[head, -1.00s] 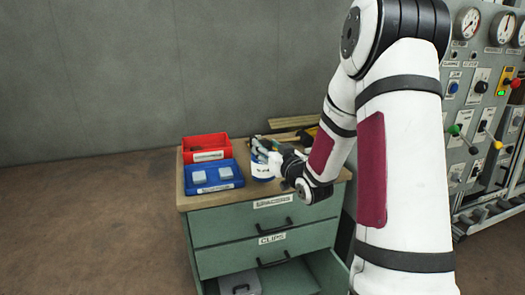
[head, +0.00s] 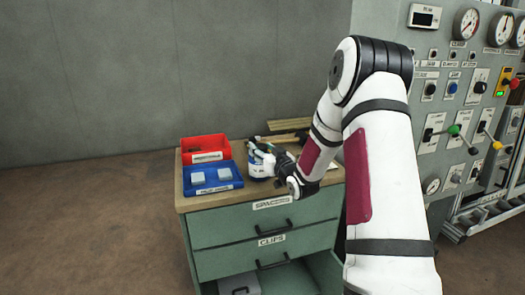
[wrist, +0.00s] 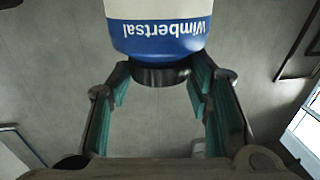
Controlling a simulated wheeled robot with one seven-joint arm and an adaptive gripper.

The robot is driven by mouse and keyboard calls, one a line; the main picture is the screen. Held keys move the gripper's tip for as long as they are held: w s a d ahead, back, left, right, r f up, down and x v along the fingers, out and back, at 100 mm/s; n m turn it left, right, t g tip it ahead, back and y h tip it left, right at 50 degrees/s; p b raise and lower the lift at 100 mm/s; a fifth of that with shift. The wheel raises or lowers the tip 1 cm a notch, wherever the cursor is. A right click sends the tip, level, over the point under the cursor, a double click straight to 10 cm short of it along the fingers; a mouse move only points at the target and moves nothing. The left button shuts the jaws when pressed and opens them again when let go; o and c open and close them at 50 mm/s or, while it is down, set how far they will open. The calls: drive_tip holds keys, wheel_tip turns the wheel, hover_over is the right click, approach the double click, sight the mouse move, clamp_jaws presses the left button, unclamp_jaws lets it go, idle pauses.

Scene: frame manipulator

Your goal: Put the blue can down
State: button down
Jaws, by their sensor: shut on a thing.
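The blue can (head: 258,170) has a blue and white label and is at the cabinet top, just right of the blue bin. It also fills the top of the wrist view (wrist: 160,35), its "Wimbertsal" lettering upside down and a dark end facing me. My gripper (head: 266,155) is shut on the can, and its teal-padded fingers also show in the wrist view (wrist: 160,80). The gripper partly hides the can in the head view. I cannot tell whether the can touches the wooden top (head: 200,203) or hangs just above it.
A blue bin (head: 213,189) with two grey blocks and a red bin (head: 205,142) stand on the left of the top. Wooden strips (head: 289,124) lie at the back. The green cabinet (head: 240,234) has labelled drawers. A control panel (head: 450,110) stands right.

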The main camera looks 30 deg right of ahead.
drive_tip(key=shift+f, duration=0.2)
drive_tip(key=c, duration=0.8)
unclamp_jaws()
